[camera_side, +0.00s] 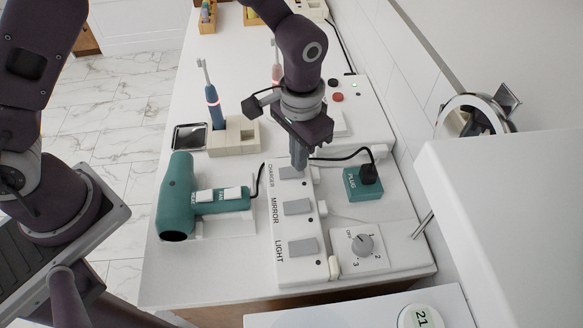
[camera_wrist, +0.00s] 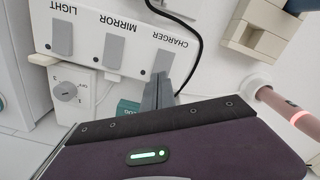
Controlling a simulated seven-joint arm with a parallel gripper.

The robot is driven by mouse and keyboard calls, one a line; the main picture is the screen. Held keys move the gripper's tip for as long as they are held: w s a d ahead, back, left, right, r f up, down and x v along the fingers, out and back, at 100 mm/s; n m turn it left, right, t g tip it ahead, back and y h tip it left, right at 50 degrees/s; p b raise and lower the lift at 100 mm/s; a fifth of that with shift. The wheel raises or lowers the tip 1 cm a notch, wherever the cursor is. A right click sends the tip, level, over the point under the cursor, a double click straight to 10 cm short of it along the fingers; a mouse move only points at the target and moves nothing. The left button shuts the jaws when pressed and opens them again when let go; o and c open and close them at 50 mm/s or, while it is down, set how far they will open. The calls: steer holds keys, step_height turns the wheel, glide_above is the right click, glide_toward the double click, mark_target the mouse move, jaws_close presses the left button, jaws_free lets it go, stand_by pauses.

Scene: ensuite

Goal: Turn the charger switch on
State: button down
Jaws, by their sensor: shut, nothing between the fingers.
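A white switch panel (camera_side: 270,228) carries three grey rockers labelled CHARGER, MIRROR and LIGHT. The charger switch (camera_side: 287,173) is at the far end, partly hidden by my gripper (camera_side: 299,165). My gripper is shut and empty, pointing down at the right part of the charger switch. In the wrist view the fingertips (camera_wrist: 160,80) overlap the lower end of the charger switch (camera_wrist: 162,62). I cannot tell whether they touch it.
A teal plug block (camera_side: 362,186) with a black cable stands right of the panel, with a rotary dial (camera_side: 363,244) nearer. A teal hair dryer (camera_side: 178,196) lies to the left. A toothbrush (camera_side: 213,105) stands in a beige holder (camera_side: 240,134) behind. Wall tiles bound the right.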

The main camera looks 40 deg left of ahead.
steer(key=shift+f, duration=0.6)
steer(key=shift+r, duration=3.55)
steer(key=s+a+r+t, duration=0.25)
steer(key=a+r, duration=0.35)
steer(key=r, duration=0.4)
steer(key=s+a+r+n+t, duration=0.1)
steer(key=s+a+r, duration=0.2)
steer(key=s+a, duration=0.2)
steer(key=s+a+r+n+t, duration=0.2)
steer(key=s+a, duration=0.3)
steer(key=s, duration=0.7)
steer(key=shift+s+a+r, duration=0.15)
steer(key=shift+s+r, duration=0.1)
steer(key=shift+r, duration=0.45)
